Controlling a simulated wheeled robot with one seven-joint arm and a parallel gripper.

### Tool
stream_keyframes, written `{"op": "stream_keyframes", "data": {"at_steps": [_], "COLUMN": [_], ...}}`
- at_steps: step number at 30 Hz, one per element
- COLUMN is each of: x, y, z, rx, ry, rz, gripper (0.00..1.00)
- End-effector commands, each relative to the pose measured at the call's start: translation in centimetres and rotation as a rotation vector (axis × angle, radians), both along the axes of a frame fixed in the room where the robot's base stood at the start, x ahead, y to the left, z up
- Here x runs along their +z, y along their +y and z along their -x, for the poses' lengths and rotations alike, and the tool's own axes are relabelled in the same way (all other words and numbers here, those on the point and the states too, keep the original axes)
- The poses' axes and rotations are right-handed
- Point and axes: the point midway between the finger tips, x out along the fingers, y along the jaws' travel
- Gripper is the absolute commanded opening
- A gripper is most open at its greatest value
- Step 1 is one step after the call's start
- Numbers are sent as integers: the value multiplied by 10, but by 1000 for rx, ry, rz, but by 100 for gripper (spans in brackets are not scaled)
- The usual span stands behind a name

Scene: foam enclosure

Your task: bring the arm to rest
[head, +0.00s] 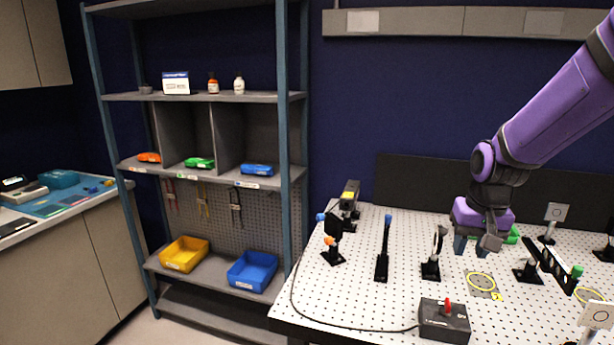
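My purple arm reaches in from the upper right over the white perforated table (340,285). My gripper (476,244) points down above the back right part of the table. Its two fingers stand apart, with no object visible between them. A green item (512,236) shows partly behind the hand; I cannot tell its full shape or whether it touches the hand. A yellow ring mark (481,280) lies on the table just in front of the gripper.
Black-based optical mounts stand close by: a round lens (437,243), a thin post (385,250) and a slanted black bar (552,264). A control box (444,320) with a red knob sits at the front. A grey shelf (225,182) stands left.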

Motion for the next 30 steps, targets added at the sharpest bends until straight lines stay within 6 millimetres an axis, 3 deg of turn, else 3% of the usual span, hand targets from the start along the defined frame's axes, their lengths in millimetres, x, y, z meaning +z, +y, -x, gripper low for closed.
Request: {"op": "stream_keyframes", "data": {"at_steps": [1,6,15,24,30], "x": [16,55,108,136,142], "y": [2,8,18,24,26], "z": [9,42,107,173,198], "rx": [12,55,128,195,218], "ry": [-27,-90,-205,-311,-348], "rz": [1,4,23,55,70], "gripper": [35,35,35,35,35]}}
